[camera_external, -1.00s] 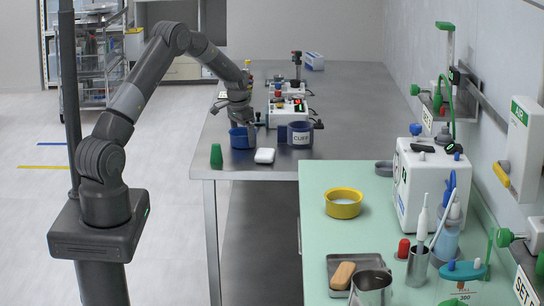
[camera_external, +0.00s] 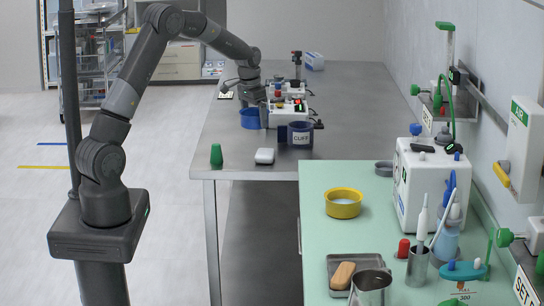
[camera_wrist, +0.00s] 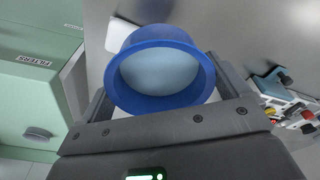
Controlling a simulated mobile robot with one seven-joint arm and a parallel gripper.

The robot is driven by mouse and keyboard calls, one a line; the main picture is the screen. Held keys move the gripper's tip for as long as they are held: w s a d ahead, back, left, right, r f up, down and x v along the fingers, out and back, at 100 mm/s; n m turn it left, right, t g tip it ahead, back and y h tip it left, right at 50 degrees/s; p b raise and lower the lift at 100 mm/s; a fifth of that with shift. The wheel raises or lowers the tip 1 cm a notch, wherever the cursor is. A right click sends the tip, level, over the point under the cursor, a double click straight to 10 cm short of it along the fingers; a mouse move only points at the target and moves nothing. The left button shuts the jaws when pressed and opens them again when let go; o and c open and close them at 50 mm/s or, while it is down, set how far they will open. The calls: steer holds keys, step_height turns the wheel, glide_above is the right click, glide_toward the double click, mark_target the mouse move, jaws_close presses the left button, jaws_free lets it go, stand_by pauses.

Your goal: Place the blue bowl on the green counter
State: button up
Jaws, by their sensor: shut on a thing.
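The blue bowl (camera_external: 251,118) is at the far end of my arm, over the left part of the grey metal table. In the wrist view the blue bowl (camera_wrist: 160,72) sits between the fingers of my gripper (camera_wrist: 165,85), its pale inside facing the camera. My gripper (camera_external: 254,103) is shut on it and holds it just above the table. The green counter (camera_external: 318,222) is at the front right, apart from the bowl. In the wrist view the green counter (camera_wrist: 32,90) shows at the left.
A yellow bowl (camera_external: 343,203), a metal tray (camera_external: 338,262) and a white machine (camera_external: 428,185) stand on the counter.

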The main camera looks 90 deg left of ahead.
steer(key=shift+w+d+r, duration=0.15)
steer(key=shift+d+r, duration=0.1)
steer(key=shift+d, duration=0.05)
steer(key=w+d+r+m, duration=0.1)
steer(key=w+d+m, duration=0.2)
steer(key=w+d, duration=0.65)
steer(key=w+d+r+m+h, duration=0.1)
steer(key=w+d+m, duration=0.3)
steer(key=d, duration=1.1)
steer(key=w+d+r+m, duration=0.1)
steer(key=w+d, duration=0.7)
steer(key=d, duration=0.4)
steer(key=s+d+r+m, duration=0.1)
steer(key=s+d+m, duration=0.15)
steer(key=d, duration=1.05)
steer(key=s+d+r+m, duration=0.1)
steer(key=d+m, duration=0.2)
steer(key=d, duration=1)
steer(key=s+d+r+m, duration=0.1)
steer(key=s+d+m, duration=0.15)
steer(key=d, duration=1.15)
glide_above(349, 240)
steer(key=shift+h, duration=0.4)
steer(key=f, duration=0.6)
steer(key=shift+s+f, duration=0.2)
steer(key=shift+f, duration=2.2)
steer(key=shift+f, duration=0.1)
